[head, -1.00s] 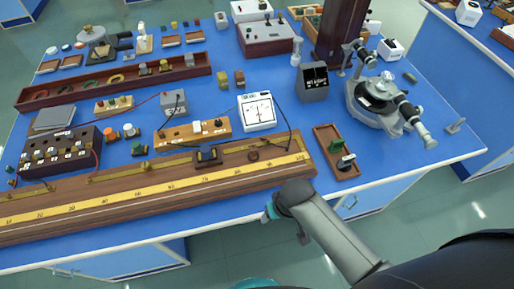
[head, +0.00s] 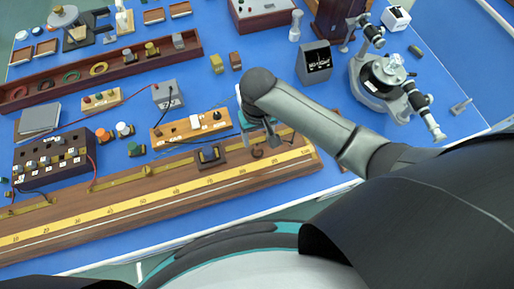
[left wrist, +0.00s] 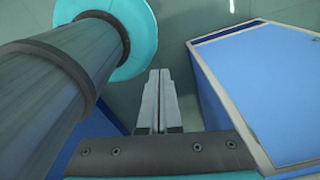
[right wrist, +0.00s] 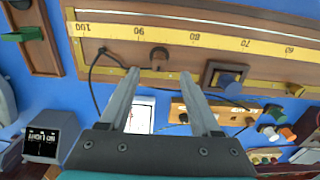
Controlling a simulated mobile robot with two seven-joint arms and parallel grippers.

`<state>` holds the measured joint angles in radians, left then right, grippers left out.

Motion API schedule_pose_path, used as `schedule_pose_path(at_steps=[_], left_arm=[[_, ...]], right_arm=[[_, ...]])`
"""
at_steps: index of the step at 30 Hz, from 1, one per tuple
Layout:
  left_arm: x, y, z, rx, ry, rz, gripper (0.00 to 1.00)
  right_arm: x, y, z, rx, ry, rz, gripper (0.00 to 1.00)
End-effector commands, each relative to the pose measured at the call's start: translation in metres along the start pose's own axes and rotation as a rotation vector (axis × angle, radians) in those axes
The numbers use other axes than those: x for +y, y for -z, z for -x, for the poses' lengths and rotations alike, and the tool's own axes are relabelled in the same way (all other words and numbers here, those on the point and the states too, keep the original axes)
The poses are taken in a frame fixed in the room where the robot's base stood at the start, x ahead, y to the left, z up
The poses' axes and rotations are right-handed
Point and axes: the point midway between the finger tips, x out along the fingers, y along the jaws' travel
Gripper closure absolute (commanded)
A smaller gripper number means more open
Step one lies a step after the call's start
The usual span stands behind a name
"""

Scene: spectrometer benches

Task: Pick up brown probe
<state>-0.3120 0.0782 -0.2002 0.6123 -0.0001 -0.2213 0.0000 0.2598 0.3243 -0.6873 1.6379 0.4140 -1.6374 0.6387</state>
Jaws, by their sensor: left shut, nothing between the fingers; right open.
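The brown probe (right wrist: 160,57) is a small dark brown knob on the metre bridge's wooden board, near the 90 mark of the scale, in the right wrist view. In the head view the probe (head: 257,152) shows just below my right gripper (head: 270,138). In the right wrist view my right gripper (right wrist: 160,76) is open and empty, and the probe appears between and just beyond its fingertips; I cannot tell the height gap. My left gripper (left wrist: 160,73) is shut and empty, over the floor beside a blue bench side.
The metre bridge (head: 110,222) lies along the bench's front edge. A black jockey block (head: 209,156) sits left of the probe. A white meter (right wrist: 141,115), a grey box (head: 313,63) and a spectrometer (head: 385,80) stand nearby. A thin black cable (right wrist: 91,75) lies near the probe.

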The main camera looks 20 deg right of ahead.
Motion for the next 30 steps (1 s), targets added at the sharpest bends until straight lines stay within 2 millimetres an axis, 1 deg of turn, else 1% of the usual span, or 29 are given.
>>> schedule_pose_path(at_steps=[1, 4, 6, 13, 22, 26, 30], left_arm=[[-0.001, -0.002, -0.004, -0.003, 0.001, -0.001, 1.00], [-0.001, 0.000, -0.006, 0.000, 0.002, -0.001, 1.00], [-0.002, 0.003, -0.008, 0.005, 0.003, -0.001, 1.00], [-0.004, 0.017, -0.010, 0.028, 0.005, -0.001, 1.00], [-0.004, 0.017, -0.019, 0.030, 0.005, -0.001, 1.00], [-0.004, 0.016, -0.021, 0.028, 0.005, -0.001, 1.00], [-0.004, 0.014, -0.020, 0.025, 0.005, -0.001, 1.00]], right_arm=[[0.000, 0.000, -0.012, -0.002, -0.001, -0.001, 0.36], [0.000, 0.000, -0.027, -0.001, -0.001, 0.000, 0.36], [0.000, 0.000, -0.034, 0.000, -0.001, 0.001, 0.36], [0.000, 0.002, -0.046, 0.001, 0.000, 0.001, 0.36], [0.001, 0.006, -0.083, 0.001, 0.000, 0.001, 0.36], [0.001, 0.006, -0.090, 0.002, 0.000, 0.001, 0.36], [0.001, 0.006, -0.091, 0.003, 0.001, 0.002, 0.36]])
